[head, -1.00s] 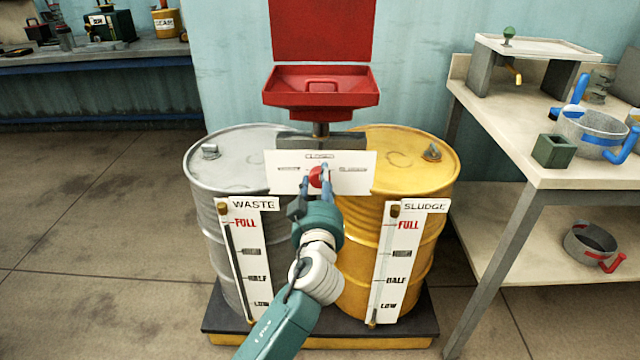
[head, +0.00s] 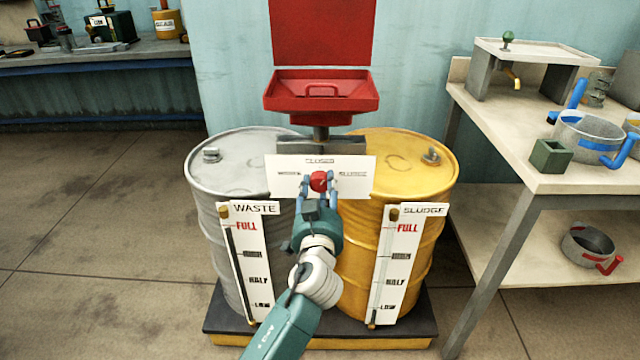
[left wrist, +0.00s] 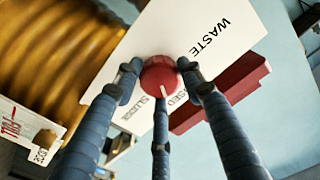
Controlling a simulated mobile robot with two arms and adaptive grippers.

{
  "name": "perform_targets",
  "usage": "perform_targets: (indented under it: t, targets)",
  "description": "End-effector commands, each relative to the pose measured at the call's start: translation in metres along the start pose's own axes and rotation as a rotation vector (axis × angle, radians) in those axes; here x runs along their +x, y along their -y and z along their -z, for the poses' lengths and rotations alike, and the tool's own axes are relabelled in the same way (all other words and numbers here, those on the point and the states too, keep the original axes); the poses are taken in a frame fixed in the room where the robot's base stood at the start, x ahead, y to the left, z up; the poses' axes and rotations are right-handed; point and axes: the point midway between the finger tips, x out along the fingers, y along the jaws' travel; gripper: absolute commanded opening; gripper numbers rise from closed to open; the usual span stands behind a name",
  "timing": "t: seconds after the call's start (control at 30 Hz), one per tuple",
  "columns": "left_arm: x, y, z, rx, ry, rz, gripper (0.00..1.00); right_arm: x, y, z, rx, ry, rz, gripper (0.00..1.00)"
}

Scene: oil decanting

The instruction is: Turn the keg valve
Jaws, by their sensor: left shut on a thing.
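The red valve knob (head: 319,181) sits on a white plate (head: 363,178) between the two drums. The plate reads CLOSED at the top, with a label to each side. My left gripper (head: 319,184) has its blue fingers around the knob and is shut on it. The left wrist view shows the knob (left wrist: 160,77) between the three fingers. A pale mark on its edge faces the partly covered CLOSED lettering; WASTE is clear on the plate (left wrist: 180,35). My right gripper is not in view.
A grey drum (head: 232,160) and a yellow drum (head: 420,185) with level gauges stand on a dark pallet (head: 220,318). A red open-lidded basin (head: 322,95) is above. A workbench (head: 500,135) with pans stands at right, another bench (head: 100,62) at back left.

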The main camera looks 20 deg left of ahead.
Motion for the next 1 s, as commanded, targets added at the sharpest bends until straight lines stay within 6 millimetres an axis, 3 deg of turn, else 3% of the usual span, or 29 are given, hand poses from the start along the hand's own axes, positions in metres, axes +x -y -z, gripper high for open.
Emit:
perform_targets:
  t: [0.03, 0.5, 1.0]
  targets:
    - [-0.001, -0.002, -0.009, 0.046, 0.022, -0.003, 0.14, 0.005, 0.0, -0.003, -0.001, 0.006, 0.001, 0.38]
    - [-0.001, 0.001, -0.009, 0.475, 0.022, -0.005, 0.14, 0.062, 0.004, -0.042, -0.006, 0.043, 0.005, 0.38]
    - [-0.001, 0.003, -0.011, 0.724, 0.022, -0.005, 0.14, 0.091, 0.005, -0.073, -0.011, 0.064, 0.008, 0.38]
